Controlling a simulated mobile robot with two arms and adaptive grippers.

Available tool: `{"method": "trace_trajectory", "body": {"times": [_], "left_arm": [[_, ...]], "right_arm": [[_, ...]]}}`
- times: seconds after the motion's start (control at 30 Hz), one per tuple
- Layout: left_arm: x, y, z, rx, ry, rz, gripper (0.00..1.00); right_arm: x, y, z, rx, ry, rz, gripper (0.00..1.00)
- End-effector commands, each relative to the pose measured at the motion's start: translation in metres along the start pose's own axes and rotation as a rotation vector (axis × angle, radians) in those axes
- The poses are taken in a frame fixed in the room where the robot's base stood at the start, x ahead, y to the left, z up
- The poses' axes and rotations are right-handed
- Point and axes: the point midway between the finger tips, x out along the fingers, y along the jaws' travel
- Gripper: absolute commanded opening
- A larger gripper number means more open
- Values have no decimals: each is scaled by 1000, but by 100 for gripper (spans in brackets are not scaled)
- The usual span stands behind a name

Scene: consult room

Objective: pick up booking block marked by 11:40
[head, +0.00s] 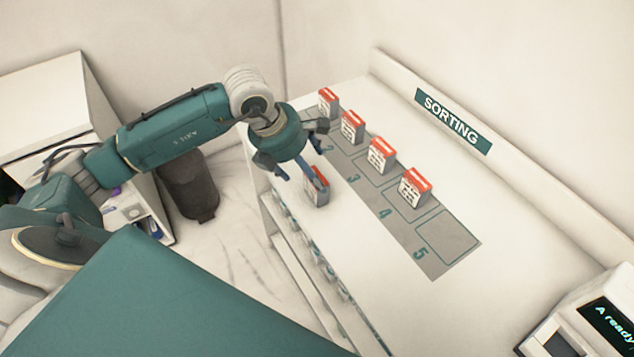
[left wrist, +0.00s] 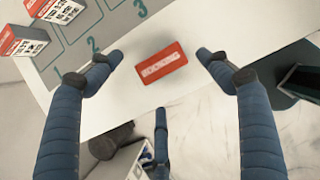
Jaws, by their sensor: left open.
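A booking block (head: 316,190), white with a red top, stands alone on the white counter near its front edge. Its red top (left wrist: 161,63) shows in the left wrist view, with lettering too small to read. My left gripper (head: 304,178) is open just over this block. In the left wrist view its blue fingertips (left wrist: 160,57) are apart on either side of the red top, with a gap on both sides. Several similar blocks, such as one (head: 415,189), stand in a row on the grey numbered strip (head: 433,262). I cannot read a time on any block.
The strip's slot by number 5 is bare. A SORTING sign (head: 453,120) is on the raised back ledge. A device with a screen (head: 606,322) stands at the right. A dark bin (head: 190,187) is on the floor. The counter's front right is clear.

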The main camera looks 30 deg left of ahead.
Motion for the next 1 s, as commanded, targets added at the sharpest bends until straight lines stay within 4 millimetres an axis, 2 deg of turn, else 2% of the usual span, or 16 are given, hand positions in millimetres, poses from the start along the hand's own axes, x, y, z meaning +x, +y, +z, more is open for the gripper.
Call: {"method": "trace_trajectory", "body": {"times": [0.1,0.23,0.43,0.6,0.83,0.87,1.0], "left_arm": [[13,-1,0,-1,1,-3,78],[21,-2,0,-1,0,-2,78],[47,-7,-6,-3,2,-6,78],[67,-6,-6,-1,-1,-3,78],[70,-5,-6,0,-2,-2,78],[70,-5,-6,0,-2,-2,76],[70,-5,-6,0,-2,-2,48]], "right_arm": [[-5,2,3,1,-5,2,50],[-9,3,2,2,-4,3,50],[-30,4,-3,2,0,4,50],[-32,4,-4,2,1,4,50],[-31,2,-6,3,4,2,50],[-30,2,-6,3,4,2,50],[-30,-1,-7,4,5,-1,50]]}}
